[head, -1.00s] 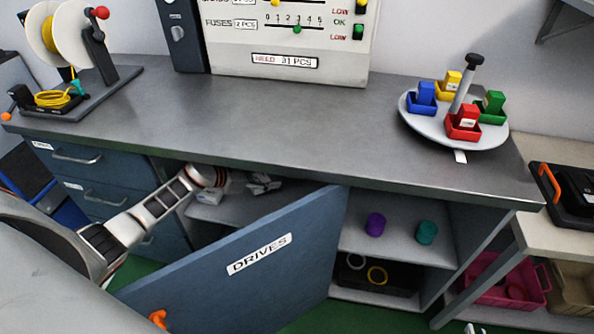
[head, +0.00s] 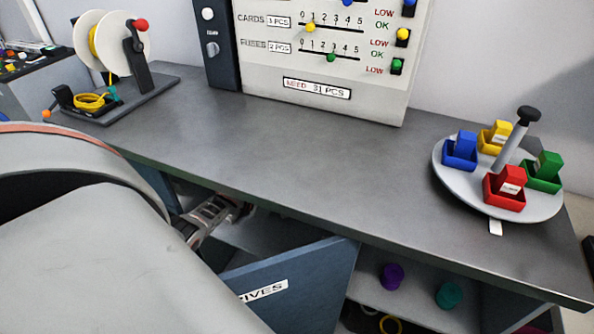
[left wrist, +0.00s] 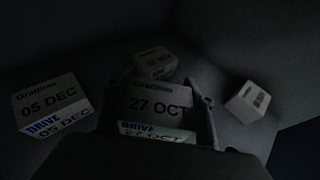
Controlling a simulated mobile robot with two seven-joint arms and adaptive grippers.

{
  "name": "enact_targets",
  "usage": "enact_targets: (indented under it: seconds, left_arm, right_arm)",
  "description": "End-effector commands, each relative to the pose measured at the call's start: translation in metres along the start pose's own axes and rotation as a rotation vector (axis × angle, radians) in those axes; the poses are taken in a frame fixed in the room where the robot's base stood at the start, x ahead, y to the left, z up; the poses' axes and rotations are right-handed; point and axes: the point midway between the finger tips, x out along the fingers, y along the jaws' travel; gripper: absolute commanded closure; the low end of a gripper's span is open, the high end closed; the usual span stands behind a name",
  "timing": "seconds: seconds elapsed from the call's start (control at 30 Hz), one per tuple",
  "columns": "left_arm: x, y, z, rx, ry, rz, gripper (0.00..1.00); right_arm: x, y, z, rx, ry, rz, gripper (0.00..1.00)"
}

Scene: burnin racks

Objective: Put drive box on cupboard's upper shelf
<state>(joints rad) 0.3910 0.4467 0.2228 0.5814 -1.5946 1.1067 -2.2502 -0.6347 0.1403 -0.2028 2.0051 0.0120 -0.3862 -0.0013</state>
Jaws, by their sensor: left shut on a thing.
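In the dark left wrist view, a drive box (left wrist: 158,104) with a white "27 OCT" label is between the fingers of my left gripper (left wrist: 160,118), which is shut on it. I cannot tell whether the box touches the shelf. The cupboard's upper shelf (head: 420,304) shows to the right of the door. My right gripper is not in view.
Another drive box (left wrist: 48,106), labelled "05 DEC", is left of the held one. A box (left wrist: 155,63) lies behind, and a small white box (left wrist: 250,102) lies right. Purple (head: 392,276) and teal (head: 449,295) cylinders stand on the shelf. The worktop (head: 290,150) is above my arm.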

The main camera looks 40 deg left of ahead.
Motion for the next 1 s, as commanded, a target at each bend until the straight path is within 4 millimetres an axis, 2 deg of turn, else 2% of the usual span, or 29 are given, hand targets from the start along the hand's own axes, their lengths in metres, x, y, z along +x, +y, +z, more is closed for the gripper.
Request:
enact_targets:
  seconds: [0.27,0.57,0.73,0.77,0.8,0.83,1.0]
  left_arm:
    - [0.014,-0.001,-0.039,-0.006,0.004,-0.001,0.66]
    - [0.016,0.0,-0.036,0.001,-0.002,0.0,0.66]
    - [0.017,0.0,-0.042,0.001,0.001,-0.001,0.66]
    - [0.017,0.0,-0.042,0.0,0.002,-0.001,0.43]
    - [0.017,0.0,-0.041,0.0,0.001,0.0,0.32]
    - [0.017,0.0,-0.04,0.0,0.0,0.0,0.28]
    - [0.017,0.0,-0.039,0.001,-0.001,0.0,0.28]
  right_arm:
    - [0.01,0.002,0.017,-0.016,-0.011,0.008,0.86]
    - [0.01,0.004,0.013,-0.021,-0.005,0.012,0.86]
    - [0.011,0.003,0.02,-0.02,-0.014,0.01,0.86]
    - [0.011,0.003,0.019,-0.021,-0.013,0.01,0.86]
    - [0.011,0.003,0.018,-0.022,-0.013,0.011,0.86]
    - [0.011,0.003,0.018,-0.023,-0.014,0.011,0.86]
    - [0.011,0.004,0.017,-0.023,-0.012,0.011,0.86]
